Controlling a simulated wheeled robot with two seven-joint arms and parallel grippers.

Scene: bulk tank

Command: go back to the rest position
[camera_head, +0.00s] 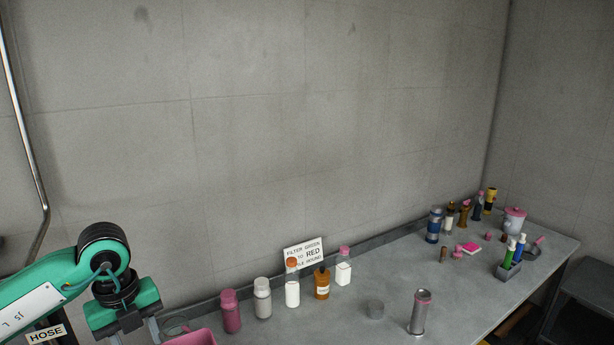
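My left arm comes in from the lower left, green and black. My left gripper (136,338) points down at the bottom edge, near the left end of the grey bench (385,327). Its two fingers stand apart, and their tips are cut off by the picture edge. I see nothing held in the part that shows. A pink container (196,338) is just right of it, partly cut off. My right arm and gripper are not in view.
Along the wall stand a pink bottle (231,311), a clear jar (263,298), a white bottle (292,285), an amber bottle (321,284) and a sign (304,252). A metal cylinder (420,312) stands near the front. Several bottles crowd the far right. The bench's middle is mostly clear.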

